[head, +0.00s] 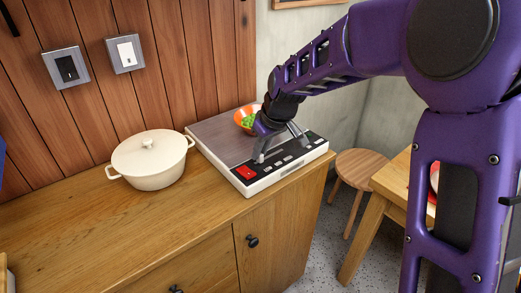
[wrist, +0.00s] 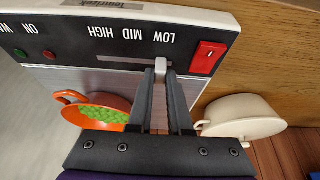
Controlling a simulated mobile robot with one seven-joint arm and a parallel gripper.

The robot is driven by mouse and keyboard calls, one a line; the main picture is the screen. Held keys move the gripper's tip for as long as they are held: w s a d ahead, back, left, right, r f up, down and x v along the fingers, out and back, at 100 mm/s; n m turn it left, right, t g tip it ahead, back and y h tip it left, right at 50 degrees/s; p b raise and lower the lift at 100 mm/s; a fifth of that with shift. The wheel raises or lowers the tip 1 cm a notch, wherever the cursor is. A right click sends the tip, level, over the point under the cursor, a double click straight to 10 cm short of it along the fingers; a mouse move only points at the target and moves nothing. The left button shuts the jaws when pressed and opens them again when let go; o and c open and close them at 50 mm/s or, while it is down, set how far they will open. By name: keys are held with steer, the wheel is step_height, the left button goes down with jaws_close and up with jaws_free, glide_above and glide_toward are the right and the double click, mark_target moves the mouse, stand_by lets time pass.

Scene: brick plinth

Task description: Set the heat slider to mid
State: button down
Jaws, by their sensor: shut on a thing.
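The heat slider knob (wrist: 161,66) is a small pale block in a slot (wrist: 120,61) on the black panel of a hot plate (head: 262,183). In the wrist view the labels LOW, MID and HIGH appear upside down. The knob stands by LOW, at the slot end near the red switch (wrist: 207,57). My gripper (wrist: 161,76) is shut on the knob; it also shows over the panel in the head view (head: 261,156). The fingers partly hide the knob.
An orange bowl (head: 240,116) with green pieces sits on the hot plate behind my gripper. A cream lidded pot (head: 150,165) stands left of it on the wooden counter (head: 110,225). Two switches (head: 66,68) are on the plank wall. A stool (head: 360,168) stands right.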

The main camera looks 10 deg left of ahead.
stand_by(0.3)
steer(key=w+d, duration=0.2)
steer(key=shift+w+d+p, duration=0.25)
steer(key=shift+w+p, duration=0.1)
steer(key=shift+w, duration=0.05)
steer(key=c, duration=0.8)
jaws_free()
steer(key=shift+s, duration=0.1)
steer(key=shift+c, duration=0.2)
steer(key=p+v, duration=0.2)
steer(key=v, duration=1.5)
steer(key=shift+r, duration=0.2)
